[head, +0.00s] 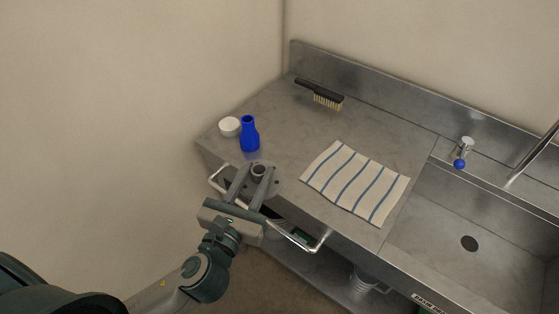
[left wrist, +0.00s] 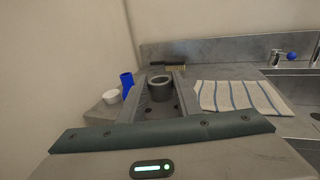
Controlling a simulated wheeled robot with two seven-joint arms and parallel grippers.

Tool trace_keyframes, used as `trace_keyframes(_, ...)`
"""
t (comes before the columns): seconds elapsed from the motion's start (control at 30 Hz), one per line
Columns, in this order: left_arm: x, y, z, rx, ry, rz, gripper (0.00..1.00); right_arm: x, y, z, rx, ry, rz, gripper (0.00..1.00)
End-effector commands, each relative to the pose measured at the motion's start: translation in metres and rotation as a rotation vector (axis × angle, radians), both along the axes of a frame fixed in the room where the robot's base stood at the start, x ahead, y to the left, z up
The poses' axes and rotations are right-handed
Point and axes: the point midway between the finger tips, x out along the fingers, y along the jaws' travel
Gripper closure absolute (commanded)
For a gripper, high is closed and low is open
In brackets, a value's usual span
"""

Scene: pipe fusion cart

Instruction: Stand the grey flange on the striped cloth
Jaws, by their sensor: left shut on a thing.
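The grey flange (head: 259,171) stands near the front edge of the steel counter, its round neck upward. It shows between the fingers in the left wrist view (left wrist: 160,88). My left gripper (head: 258,177) is shut on the flange, one finger on each side of it. The fingers hide part of its base, so I cannot tell whether it touches the counter. The striped cloth (head: 357,181), off-white with blue stripes, lies flat on the counter to the right of the flange. It also shows at the right in the left wrist view (left wrist: 240,97). My right gripper is not in view.
A blue bottle (head: 250,135) and a white cup (head: 229,127) stand just behind the flange. A brush (head: 320,94) lies by the back wall. A sink (head: 470,215) with a tap is at right. A rail (head: 300,243) runs along the front edge.

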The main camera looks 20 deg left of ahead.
Motion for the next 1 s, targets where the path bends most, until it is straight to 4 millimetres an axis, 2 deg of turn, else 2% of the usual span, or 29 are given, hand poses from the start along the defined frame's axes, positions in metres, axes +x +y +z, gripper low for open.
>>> trace_keyframes(0.27, 0.073, -0.048, -0.01, 0.001, 0.0, -0.107, 0.96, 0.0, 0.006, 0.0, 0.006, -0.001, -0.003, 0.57)
trace_keyframes(0.4, 0.111, -0.075, -0.009, 0.0, -0.003, -0.168, 0.96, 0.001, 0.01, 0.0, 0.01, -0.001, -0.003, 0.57)
trace_keyframes(0.5, 0.132, -0.091, -0.006, -0.002, -0.004, -0.204, 0.96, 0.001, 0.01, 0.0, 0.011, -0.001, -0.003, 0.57)
trace_keyframes(0.7, 0.152, -0.106, -0.002, -0.003, -0.005, -0.239, 0.96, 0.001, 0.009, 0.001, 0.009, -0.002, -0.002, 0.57)
trace_keyframes(1.0, 0.154, -0.108, -0.002, -0.003, -0.005, -0.243, 0.96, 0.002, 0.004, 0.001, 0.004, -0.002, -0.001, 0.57)
